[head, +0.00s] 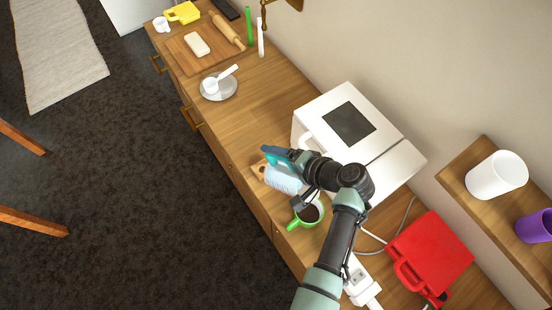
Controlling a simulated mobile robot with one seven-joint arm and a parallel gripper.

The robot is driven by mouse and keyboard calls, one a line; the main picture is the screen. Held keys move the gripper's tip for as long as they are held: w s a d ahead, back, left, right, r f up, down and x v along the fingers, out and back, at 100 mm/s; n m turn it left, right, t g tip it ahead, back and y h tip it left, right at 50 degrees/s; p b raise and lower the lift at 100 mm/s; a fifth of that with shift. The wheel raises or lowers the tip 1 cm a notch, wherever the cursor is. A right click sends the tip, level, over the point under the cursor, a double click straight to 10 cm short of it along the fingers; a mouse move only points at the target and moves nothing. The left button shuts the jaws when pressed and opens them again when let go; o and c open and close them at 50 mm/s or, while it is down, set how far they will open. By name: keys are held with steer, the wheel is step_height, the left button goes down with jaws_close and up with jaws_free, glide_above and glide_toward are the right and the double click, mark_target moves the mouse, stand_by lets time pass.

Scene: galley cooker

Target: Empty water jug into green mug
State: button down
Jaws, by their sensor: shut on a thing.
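A pale blue, ribbed vessel, which I take to be the water jug (283,182), is under my gripper (279,163) in the head view. My gripper is shut on it, though the arm hides part of it and the exact grasp. Whether any water is in it or flowing, I cannot tell. The green mug (293,225) stands upright on the counter, just below and right of the jug in the picture. Its inside looks dark, and its handle points to the lower left. Part of its rim is hidden by my arm.
A white appliance (318,109) stands behind my gripper. A red appliance (437,247) and a white power strip (358,273) are at lower right. A plate (229,91) and a board (185,57) lie at upper left. Clear wooden counter (245,122) lies between.

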steer(key=shift+d+r, duration=0.1)
stand_by(0.3)
steer(key=shift+s+d+f+t+y+b, duration=0.1)
steer(key=shift+f+t+y+b, duration=0.2)
steer(key=shift+b, duration=0.5)
steer(key=shift+s+d+r+t+y+b, duration=0.15)
steer(key=shift+d+t+y+b, duration=0.15)
steer(key=shift+y+b, duration=0.35)
steer(key=shift+b, duration=0.35)
steer(key=shift+s+d+r+b, duration=0.15)
steer(key=shift+r+b, duration=0.05)
steer(key=shift+b, duration=0.1)
steer(key=shift+s+d+f+t+y+b, duration=0.1)
steer(key=shift+f+t+y+b, duration=0.1)
steer(key=shift+t+y+b, duration=0.3)
steer(key=shift+d+b, duration=0.1)
steer(key=shift+b, duration=0.25)
steer(key=shift+s+r, duration=0.1)
steer(key=shift+r, duration=0.05)
